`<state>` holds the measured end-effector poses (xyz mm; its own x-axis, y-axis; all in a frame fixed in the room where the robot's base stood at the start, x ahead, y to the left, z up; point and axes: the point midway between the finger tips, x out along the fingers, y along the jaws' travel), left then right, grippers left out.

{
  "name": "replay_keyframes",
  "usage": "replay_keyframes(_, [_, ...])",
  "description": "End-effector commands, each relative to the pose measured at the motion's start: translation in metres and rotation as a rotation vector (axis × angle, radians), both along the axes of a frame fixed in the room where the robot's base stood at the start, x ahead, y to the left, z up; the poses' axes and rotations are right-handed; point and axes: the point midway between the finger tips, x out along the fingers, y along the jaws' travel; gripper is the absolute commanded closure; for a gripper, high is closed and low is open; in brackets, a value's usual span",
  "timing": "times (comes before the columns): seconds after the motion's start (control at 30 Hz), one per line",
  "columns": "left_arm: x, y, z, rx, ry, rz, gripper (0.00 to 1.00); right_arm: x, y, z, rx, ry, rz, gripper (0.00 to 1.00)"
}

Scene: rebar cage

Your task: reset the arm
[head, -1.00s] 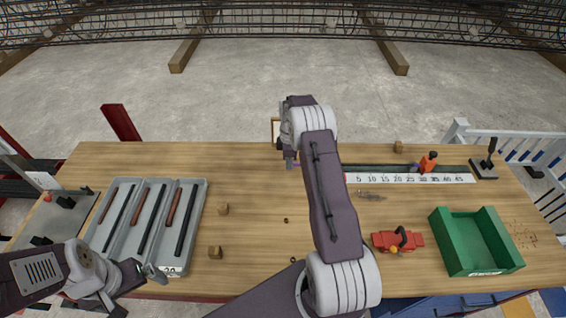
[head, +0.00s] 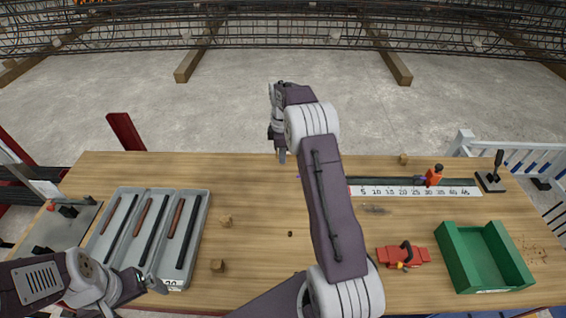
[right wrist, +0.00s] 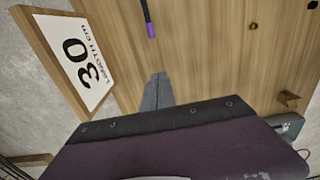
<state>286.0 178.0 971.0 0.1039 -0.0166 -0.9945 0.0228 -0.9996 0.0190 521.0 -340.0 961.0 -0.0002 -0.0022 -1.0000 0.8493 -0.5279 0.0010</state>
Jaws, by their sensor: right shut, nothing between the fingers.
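My right gripper (head: 281,156) is above the far edge of the wooden table (head: 260,215), with its arm reaching up the middle of the head view. In the right wrist view its fingers (right wrist: 158,80) are together with nothing between them. A sign reading 30 LENGTH cm (right wrist: 88,62) stands left of the fingers there; my arm hides most of it in the head view. A dark bar with a purple end (right wrist: 150,28) lies beyond the fingertips, apart from them. My left gripper (head: 156,285) is low at the left, by the front of the grey tray; its jaws are too small to read.
The grey tray (head: 209,215) holds several rods in compartments. A ruler strip (head: 415,191) with an orange stop (head: 434,176) lies at the back right. A red tool (head: 404,256) and a green bin (head: 457,272) stand at the front right. Small wooden blocks (head: 218,266) are scattered about.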

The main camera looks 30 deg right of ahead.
Motion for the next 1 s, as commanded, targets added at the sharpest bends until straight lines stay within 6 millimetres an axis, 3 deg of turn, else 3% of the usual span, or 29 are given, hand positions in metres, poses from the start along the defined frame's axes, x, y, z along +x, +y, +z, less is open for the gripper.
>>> replay_keyframes(0.3, [0.0,0.0,0.0,0.0,0.0,0.0,0.0,0.003,0.006,0.003,-0.001,-0.005,0.014,1.0])
replay_keyframes(0.37, [0.0,0.0,0.0,0.0,0.0,0.0,0.0,0.01,0.013,0.016,-0.009,-0.032,0.031,1.0])
replay_keyframes(0.47, [0.0,0.0,0.0,0.0,0.0,0.0,0.0,0.015,0.038,0.055,-0.024,-0.086,0.082,1.0])
replay_keyframes(0.6, [0.0,0.0,0.0,0.0,0.0,0.0,0.0,-0.023,0.088,0.086,-0.015,-0.087,0.143,1.0])
replay_keyframes(0.73, [0.0,0.0,0.0,0.0,0.0,0.0,0.0,-0.07,0.124,0.09,0.0,-0.091,0.063,1.0])
replay_keyframes(0.87, [0.0,0.0,0.0,0.0,0.0,0.0,0.0,-0.135,0.152,0.074,0.02,-0.087,-0.14,1.0])
replay_keyframes(1.0, [0.0,0.0,0.0,0.0,0.0,0.0,0.0,-0.209,0.163,0.04,0.037,-0.066,-0.48,1.0])
